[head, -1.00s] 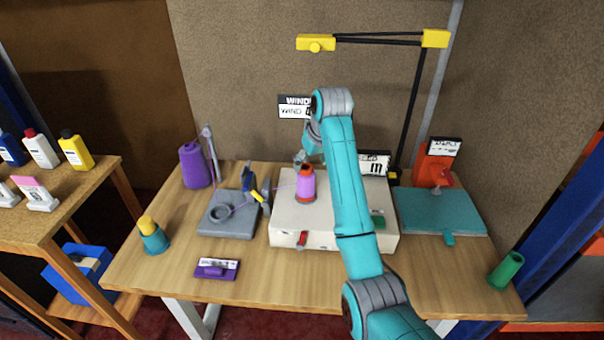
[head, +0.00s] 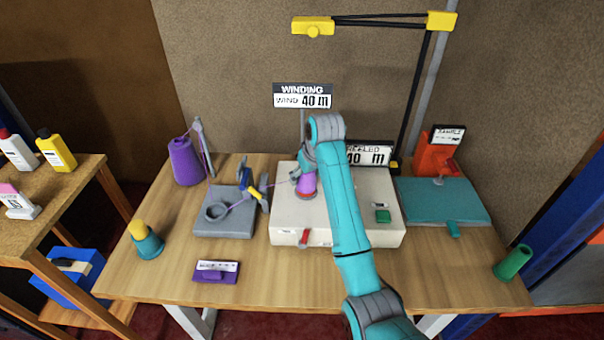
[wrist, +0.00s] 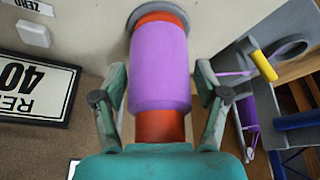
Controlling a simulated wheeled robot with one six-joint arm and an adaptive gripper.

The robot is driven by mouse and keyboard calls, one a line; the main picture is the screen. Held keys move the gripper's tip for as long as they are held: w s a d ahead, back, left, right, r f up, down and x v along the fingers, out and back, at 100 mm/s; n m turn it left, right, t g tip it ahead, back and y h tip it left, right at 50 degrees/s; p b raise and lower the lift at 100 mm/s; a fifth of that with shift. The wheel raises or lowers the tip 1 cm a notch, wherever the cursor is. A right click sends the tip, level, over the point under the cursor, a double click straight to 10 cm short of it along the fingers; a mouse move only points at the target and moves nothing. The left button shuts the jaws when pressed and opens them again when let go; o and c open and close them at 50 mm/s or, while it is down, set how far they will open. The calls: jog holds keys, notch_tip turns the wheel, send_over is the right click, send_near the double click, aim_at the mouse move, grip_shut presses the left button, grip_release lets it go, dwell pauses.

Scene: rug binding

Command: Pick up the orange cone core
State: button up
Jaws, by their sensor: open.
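The orange cone core (wrist: 160,125) is wrapped in purple yarn (wrist: 160,65), with orange showing at both ends. In the head view the core (head: 307,194) stands on the white winding machine (head: 285,226), its top hidden by my gripper (head: 303,172). In the wrist view my gripper (wrist: 163,95) is open. One finger is on each side of the core, near its bare orange end, with narrow gaps visible.
A purple thread runs left from the core to a grey tension stand (head: 228,220) and a purple yarn cone (head: 185,162). A sign reading 40 m (head: 302,96) stands behind. A red lever (head: 304,238) and green button (head: 383,216) are on the machine.

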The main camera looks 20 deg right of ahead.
jog(key=shift+w+f, duration=0.1)
jog(key=shift+f, duration=0.1)
jog(key=c, duration=1.2)
jog(key=shift+c, duration=0.2)
